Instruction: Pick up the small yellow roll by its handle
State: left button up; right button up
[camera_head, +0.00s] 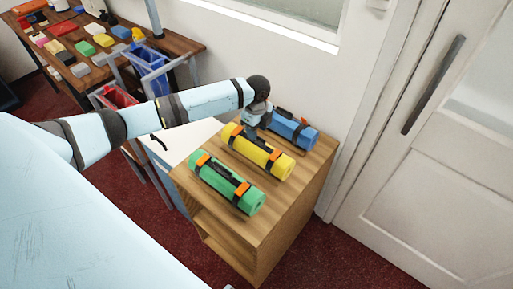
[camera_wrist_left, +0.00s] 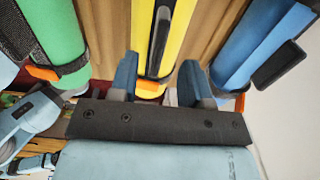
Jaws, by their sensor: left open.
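The small yellow roll (camera_head: 263,155) lies on the wooden cabinet top between a green roll (camera_head: 225,182) and a blue roll (camera_head: 290,130). It has dark straps, orange clips and a dark handle, which shows in the left wrist view (camera_wrist_left: 160,38). My left gripper (camera_head: 251,128) is over the far left part of the yellow roll. In the left wrist view my open left gripper (camera_wrist_left: 159,66) has one finger on each side of the yellow roll (camera_wrist_left: 174,40), near the handle's end. Nothing is clamped. I cannot tell whether the fingers touch the roll. My right gripper is not in view.
A wall is behind the wooden cabinet (camera_head: 262,225), and a white door (camera_head: 430,150) is at the right. A table (camera_head: 90,75) with several coloured blocks stands at the back left.

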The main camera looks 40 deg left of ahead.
aim_at(256, 147)
pick_arm(q)
jog(key=shift+s+f, duration=0.1)
jog(key=shift+f, duration=1.8)
grip_shut()
jog(key=shift+r, duration=0.1)
